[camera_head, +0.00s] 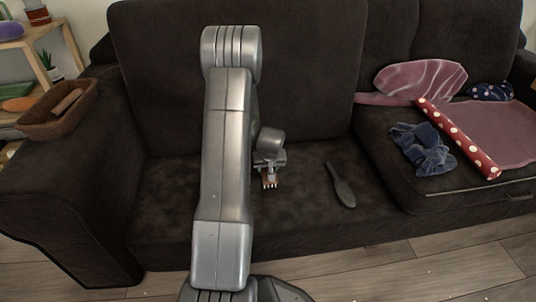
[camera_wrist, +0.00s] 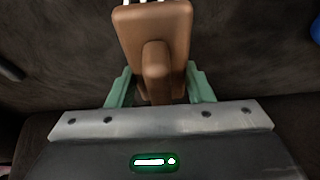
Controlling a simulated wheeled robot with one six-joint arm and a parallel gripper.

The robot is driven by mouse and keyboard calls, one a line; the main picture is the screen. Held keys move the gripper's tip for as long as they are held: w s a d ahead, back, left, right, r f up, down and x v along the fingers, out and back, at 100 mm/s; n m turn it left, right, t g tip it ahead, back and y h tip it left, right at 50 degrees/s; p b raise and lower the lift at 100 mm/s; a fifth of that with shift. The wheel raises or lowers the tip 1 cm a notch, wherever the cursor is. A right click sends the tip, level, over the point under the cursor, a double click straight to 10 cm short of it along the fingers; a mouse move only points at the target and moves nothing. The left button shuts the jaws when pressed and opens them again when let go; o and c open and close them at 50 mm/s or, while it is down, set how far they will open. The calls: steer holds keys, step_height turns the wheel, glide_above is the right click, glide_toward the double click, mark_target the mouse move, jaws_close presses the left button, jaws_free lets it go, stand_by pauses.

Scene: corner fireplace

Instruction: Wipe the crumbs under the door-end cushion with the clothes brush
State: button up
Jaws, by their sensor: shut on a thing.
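My gripper (camera_head: 268,172) is low over the bare left seat of the dark sofa, shut on a brown wooden brush with pale bristles. In the wrist view the brush (camera_wrist: 152,35) sits between the green fingers of my gripper (camera_wrist: 155,88), its knob-like handle toward me. I cannot tell whether its bristles touch the fabric. A dark paddle-shaped object (camera_head: 341,186) lies on the seat to the right of my gripper. The raised right seat cushion (camera_head: 398,180) is in place; the left seat surface (camera_head: 175,200) is lower. I cannot make out crumbs there, nor see a door.
A crumpled blue cloth (camera_head: 423,150), a red polka-dot roll (camera_head: 458,137) and pink fabric (camera_head: 505,130) lie on the right cushion. A brown basket (camera_head: 58,122) stands on the left armrest. The sofa back (camera_head: 300,75) rises behind. Wooden floor lies in front.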

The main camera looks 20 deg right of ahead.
steer(key=shift+r+p, duration=1.4)
steer(key=shift+r, duration=1.05)
